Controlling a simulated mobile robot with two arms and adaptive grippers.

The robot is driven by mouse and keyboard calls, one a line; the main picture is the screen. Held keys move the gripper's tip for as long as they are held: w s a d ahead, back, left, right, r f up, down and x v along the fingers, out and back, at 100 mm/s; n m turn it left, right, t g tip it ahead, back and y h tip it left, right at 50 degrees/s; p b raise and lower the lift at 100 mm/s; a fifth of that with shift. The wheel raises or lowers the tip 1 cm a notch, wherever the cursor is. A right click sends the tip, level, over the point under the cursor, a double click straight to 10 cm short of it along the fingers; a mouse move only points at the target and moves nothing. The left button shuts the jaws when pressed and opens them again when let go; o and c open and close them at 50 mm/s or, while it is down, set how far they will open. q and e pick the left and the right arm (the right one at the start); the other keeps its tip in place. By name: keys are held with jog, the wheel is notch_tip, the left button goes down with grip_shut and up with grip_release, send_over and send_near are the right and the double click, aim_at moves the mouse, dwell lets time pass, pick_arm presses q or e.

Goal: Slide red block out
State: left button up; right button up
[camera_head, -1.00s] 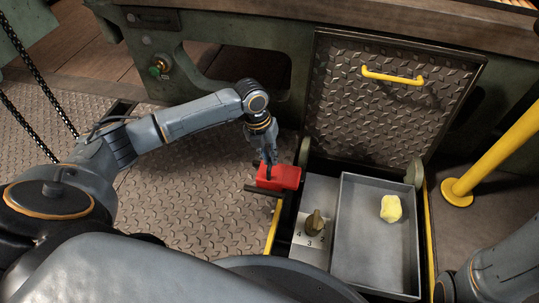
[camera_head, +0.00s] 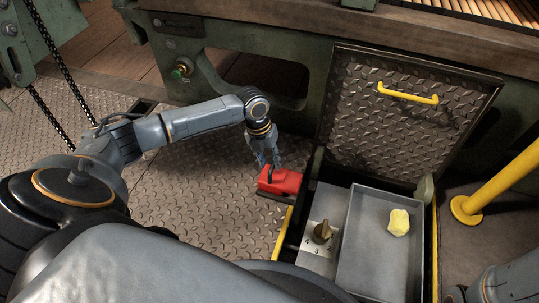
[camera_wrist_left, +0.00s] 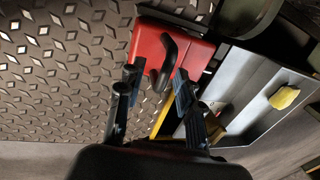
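The red block (camera_head: 281,182) with a black curved handle sits at the left edge of the open hatch, beside the yellow strip. In the left wrist view the red block (camera_wrist_left: 196,47) shows with its handle (camera_wrist_left: 168,62) rising toward the camera. My left gripper (camera_head: 268,162) points down just above the block. In the left wrist view its fingers (camera_wrist_left: 156,82) are spread apart, with the handle seen between them; no grip on it shows. Whether a finger touches the block cannot be told. My right gripper is out of view.
The hatch lid (camera_head: 400,115) with a yellow handle stands open behind. Inside are a numbered panel with a knob (camera_head: 322,232) and a grey tray (camera_head: 375,260) holding a yellow lump (camera_head: 398,222). A yellow post (camera_head: 500,165) stands right. Patterned floor plate (camera_head: 200,190) lies clear at left.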

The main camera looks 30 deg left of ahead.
pick_arm(q)
jog(key=shift+r, duration=0.1)
notch_tip(320, 180, up, 12)
jog(key=a, duration=0.2)
jog(key=shift+s+a, duration=0.15)
jog(key=shift+s, duration=0.1)
jog(key=shift+f, duration=0.2)
